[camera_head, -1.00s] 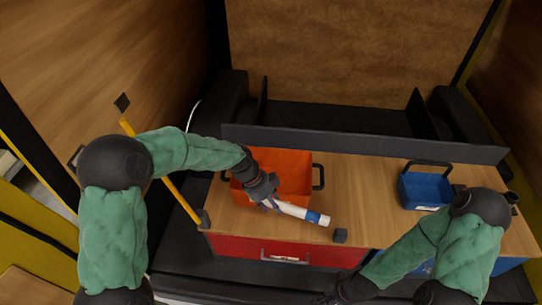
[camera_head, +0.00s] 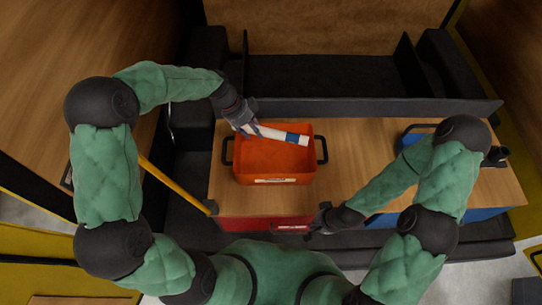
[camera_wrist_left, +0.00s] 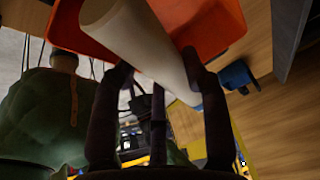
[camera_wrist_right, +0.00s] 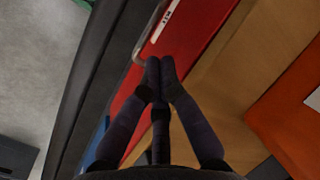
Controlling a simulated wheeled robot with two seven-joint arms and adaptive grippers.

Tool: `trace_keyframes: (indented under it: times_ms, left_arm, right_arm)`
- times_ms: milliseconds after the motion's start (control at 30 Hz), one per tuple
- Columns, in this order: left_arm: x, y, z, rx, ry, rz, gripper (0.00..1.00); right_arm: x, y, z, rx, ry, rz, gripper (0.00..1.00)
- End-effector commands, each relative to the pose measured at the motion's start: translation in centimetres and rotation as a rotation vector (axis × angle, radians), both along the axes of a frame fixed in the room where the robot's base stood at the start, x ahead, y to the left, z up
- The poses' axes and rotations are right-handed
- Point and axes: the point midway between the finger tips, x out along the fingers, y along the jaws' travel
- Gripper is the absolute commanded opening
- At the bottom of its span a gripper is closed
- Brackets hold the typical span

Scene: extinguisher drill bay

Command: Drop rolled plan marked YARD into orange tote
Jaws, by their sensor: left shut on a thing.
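A white rolled plan (camera_head: 270,132) with a blue band near one end is in the grip of my left gripper (camera_head: 242,118). It lies across the far part of the orange tote (camera_head: 298,179) in the head view, apparently above its opening; the exact height is unclear. No lettering on it is readable. In the left wrist view the plan (camera_wrist_left: 138,40) lies between the fingers, with the orange tote (camera_wrist_left: 215,22) behind it. My right gripper (camera_head: 322,219) is near the red drawer front; its fingertips are together and look empty in the right wrist view (camera_wrist_right: 160,72).
The tote stands on a wooden worktop (camera_head: 225,200) and has black side handles. A red drawer (camera_head: 250,224) with a handle is below. A blue carrier (camera_head: 410,140) stands at the right, partly hidden by my right arm. A yellow pole (camera_head: 172,185) leans at the left.

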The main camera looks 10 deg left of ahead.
Motion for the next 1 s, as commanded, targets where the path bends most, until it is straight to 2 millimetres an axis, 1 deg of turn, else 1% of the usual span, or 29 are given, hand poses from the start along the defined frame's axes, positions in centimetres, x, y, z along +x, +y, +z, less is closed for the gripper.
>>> trace_keyframes:
  times_ms: [33,100,300,433,667,700,767,800,1000]
  left_arm:
    - [0.0,0.0,-0.7,0.0,0.001,0.001,0.12]
    - [0.0,0.0,-1.6,0.0,0.001,0.0,0.12]
    - [0.0,0.0,-3.4,0.0,-0.001,0.0,0.12]
    - [0.0,0.0,-4.0,0.0,-0.001,0.0,0.12]
    - [0.0,0.0,-4.0,0.0,-0.001,0.0,0.12]
    - [0.0,0.0,-4.0,0.0,-0.001,0.0,0.53]
    - [0.0,0.0,-4.0,0.0,-0.001,0.0,0.7]
    - [0.0,0.0,-4.0,0.0,-0.001,0.0,0.73]
    - [0.0,0.0,-4.0,0.0,-0.001,0.0,0.73]
  right_arm:
    - [0.0,0.0,-0.3,0.0,0.0,0.0,0.0]
    - [0.0,0.0,-0.5,0.0,0.0,-0.001,0.0]
    - [0.0,0.0,-1.0,0.0,0.0,-0.001,0.0]
    - [0.0,0.0,-1.1,0.0,0.0,-0.001,0.0]
    - [0.0,0.0,-1.1,0.0,0.0,-0.001,0.0]
    - [0.0,0.0,-1.1,0.0,-0.001,-0.001,0.0]
    - [0.0,0.0,-1.1,0.0,-0.001,-0.001,0.0]
    - [0.0,0.0,-1.1,0.0,-0.001,-0.001,0.0]
    - [0.0,0.0,-1.1,0.0,0.0,-0.001,0.0]
